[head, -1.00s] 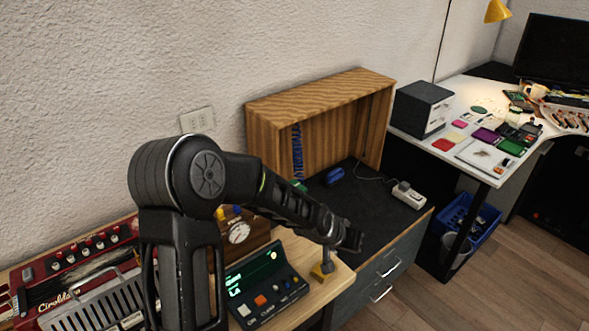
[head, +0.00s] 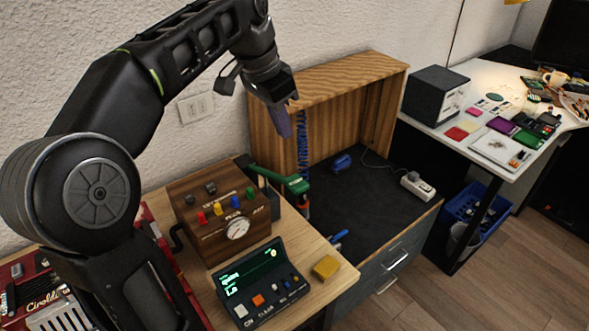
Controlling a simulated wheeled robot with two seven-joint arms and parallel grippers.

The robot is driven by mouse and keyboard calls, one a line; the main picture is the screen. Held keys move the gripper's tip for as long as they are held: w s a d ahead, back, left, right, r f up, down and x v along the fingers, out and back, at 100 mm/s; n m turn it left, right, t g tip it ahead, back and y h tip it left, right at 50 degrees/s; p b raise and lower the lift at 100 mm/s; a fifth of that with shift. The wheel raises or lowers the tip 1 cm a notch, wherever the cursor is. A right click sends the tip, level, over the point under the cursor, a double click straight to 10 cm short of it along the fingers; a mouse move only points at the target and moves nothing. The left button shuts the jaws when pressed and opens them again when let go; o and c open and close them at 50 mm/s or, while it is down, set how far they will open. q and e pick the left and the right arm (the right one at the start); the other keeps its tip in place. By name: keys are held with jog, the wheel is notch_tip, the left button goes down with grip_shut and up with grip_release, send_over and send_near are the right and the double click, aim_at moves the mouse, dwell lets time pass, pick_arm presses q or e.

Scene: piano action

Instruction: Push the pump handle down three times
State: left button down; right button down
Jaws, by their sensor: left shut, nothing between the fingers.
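The pump handle appears to be the green lever (head: 283,181). It sticks out to the right from a dark upright behind the wooden box, near the back edge of the wooden table. A small red and dark part shows just below its right end. The rest of the pump is hidden behind the wooden box. My left gripper (head: 282,124) is shut and empty. It points down in the air, apart from the green lever, and appears above it in the picture. My right gripper is not in view.
A wooden box with a gauge (head: 237,228), coloured knobs and a side crank stands on the wooden table. A control panel (head: 262,285) and a yellow block (head: 326,267) are in front. An open wooden cabinet (head: 340,88) and dark worktop (head: 350,215) lie to the right.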

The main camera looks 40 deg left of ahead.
pick_arm(q)
jog(key=shift+w, duration=0.15)
jog(key=shift+f, duration=0.1)
jog(key=b, duration=0.4)
send_near(298, 181)
jog(key=p+x, duration=0.1)
jog(key=x, duration=0.5)
jog(key=shift+w+f, duration=0.1)
jog(key=shift+f, duration=0.2)
